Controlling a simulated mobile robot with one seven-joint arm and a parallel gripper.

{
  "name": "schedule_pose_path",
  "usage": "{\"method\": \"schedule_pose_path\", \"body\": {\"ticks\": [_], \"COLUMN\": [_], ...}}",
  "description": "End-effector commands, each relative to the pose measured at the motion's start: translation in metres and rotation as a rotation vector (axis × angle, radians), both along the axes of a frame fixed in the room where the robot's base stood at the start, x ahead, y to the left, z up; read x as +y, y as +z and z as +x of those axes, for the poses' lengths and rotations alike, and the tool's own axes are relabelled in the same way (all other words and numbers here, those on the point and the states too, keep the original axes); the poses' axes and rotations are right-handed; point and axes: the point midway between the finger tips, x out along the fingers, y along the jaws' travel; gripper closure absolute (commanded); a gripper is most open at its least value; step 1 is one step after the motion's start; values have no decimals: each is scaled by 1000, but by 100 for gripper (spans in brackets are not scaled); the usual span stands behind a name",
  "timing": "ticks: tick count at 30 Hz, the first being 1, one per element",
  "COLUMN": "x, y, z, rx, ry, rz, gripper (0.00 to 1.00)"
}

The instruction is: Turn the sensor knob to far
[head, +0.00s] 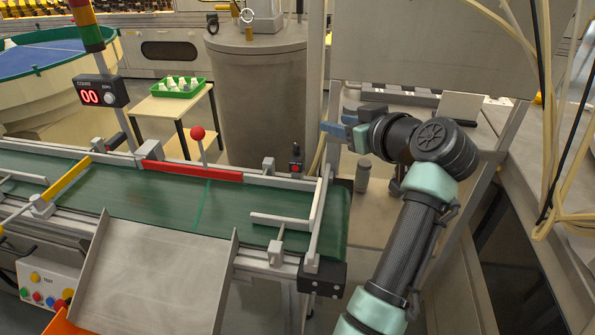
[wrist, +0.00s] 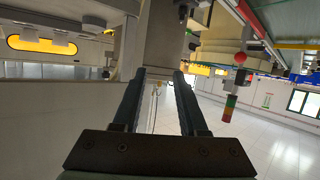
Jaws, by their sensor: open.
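A small black device with a red spot (head: 296,158) stands at the back rail of the conveyor, near its right end. It looks like the sensor, but I cannot make out a knob or its setting. My gripper (head: 335,129) is right of this device and higher in the head view, its blue fingers pointing left. In the wrist view my gripper (wrist: 160,76) is open, with two dark parallel fingers and nothing between them. The fingers are apart from the device.
The green conveyor belt (head: 165,203) has metal rails, a red bar (head: 192,171) and a red ball-topped lever (head: 198,132). A counter box (head: 102,91) reads 00. A grey cylindrical tank (head: 262,95) stands behind. A green tray (head: 179,87) sits on a small table. Cables hang at the right.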

Motion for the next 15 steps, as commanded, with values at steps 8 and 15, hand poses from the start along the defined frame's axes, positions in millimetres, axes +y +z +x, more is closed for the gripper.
{"method": "schedule_pose_path", "body": {"ticks": [8,15], "x": [11,26], "y": [-61,-72], "z": [-1,17], "rx": [58,61], "ry": [132,142], "rz": [37,41], "gripper": [58,58]}}
